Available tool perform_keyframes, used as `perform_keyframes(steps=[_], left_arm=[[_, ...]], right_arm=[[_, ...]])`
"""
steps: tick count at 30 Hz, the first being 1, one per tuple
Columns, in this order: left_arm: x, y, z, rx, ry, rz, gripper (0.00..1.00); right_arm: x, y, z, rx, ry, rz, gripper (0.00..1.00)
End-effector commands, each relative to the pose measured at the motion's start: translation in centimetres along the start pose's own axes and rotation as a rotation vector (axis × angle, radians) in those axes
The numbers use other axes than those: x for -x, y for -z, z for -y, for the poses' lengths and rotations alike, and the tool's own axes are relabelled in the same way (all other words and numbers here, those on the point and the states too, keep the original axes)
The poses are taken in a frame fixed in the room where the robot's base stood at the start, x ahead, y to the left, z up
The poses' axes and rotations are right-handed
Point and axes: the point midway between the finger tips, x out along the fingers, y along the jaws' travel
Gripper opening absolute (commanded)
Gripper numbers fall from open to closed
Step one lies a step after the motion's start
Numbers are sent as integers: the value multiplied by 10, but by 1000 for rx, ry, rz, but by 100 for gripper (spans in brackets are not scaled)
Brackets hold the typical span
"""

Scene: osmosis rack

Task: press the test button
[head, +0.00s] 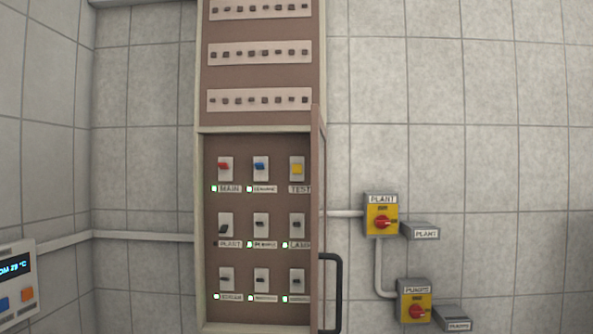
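The cabinet door (318,180) stands open, seen nearly edge-on at the right side, with a dark handle (338,290). Neither of my grippers is in view.
A red switch (224,167) and a blue switch (261,167) share the button's row, with several dark switches below. Right on the wall are two yellow boxes with red knobs, plant (382,206) and another (416,287). A display panel (17,283) is at left.

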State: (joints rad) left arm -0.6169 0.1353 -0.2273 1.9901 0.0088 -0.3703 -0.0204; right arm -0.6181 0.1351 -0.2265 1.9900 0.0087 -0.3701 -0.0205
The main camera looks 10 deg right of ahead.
Motion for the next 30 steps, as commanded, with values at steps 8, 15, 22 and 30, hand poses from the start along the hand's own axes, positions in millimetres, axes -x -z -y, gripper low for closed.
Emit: perform_keyframes(steps=[8,15,22,30], left_arm=[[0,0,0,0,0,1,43],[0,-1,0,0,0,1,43],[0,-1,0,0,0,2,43],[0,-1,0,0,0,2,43]], right_arm=[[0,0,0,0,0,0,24],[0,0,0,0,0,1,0],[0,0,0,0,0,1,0],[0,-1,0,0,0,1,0]])
